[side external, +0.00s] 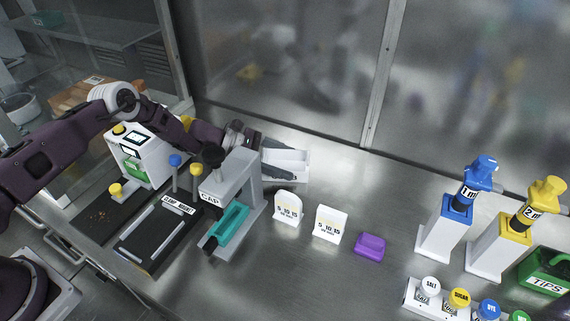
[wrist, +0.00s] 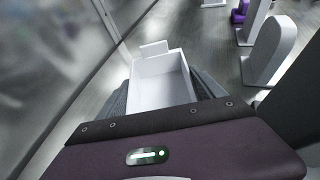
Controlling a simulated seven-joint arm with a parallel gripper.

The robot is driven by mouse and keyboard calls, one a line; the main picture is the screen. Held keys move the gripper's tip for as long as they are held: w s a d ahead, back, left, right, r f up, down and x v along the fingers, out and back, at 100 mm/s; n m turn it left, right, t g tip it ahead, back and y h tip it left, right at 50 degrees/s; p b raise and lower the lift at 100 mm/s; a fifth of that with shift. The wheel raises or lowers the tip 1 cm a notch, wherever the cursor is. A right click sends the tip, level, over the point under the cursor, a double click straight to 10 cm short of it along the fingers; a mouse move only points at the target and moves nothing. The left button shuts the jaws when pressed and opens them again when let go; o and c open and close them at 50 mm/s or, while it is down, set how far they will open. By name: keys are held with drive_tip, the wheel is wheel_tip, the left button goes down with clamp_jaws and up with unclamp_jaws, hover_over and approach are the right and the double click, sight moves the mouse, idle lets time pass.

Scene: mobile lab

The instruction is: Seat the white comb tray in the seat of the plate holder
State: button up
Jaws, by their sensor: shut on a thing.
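The white tray (side external: 293,160) is an open, box-like piece with a raised tab at one end; I take it to be the comb tray. It is behind the grey press-like stand in the side view, near the back wall. My gripper (side external: 272,160) is shut on it. In the wrist view the tray (wrist: 160,82) sits between the two grey fingers of my gripper (wrist: 160,92), its open top showing and its inside empty. Whether it touches the bench is unclear. A black plate with grey rails (side external: 158,236) lies at left; I cannot tell whether it is the plate holder.
The grey stand (side external: 232,185) with a teal piece (side external: 230,217) stands in front of my gripper. Bottles and dispensers (side external: 445,228) stand far right. Bare bench lies between.

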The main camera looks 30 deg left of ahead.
wheel_tip(320, 180, up, 10)
drive_tip(key=s+a+r+n+t+y, duration=0.1)
drive_tip(key=s+a+r, duration=0.3)
drive_tip(key=s+a, duration=0.55)
drive_tip(key=m+g+h, duration=0.1)
hover_over(160, 222)
wheel_tip(160, 222, down, 9)
drive_tip(key=shift+r, duration=0.1)
drive_tip(key=shift+f, duration=0.4)
drive_tip(key=shift+f, duration=0.1)
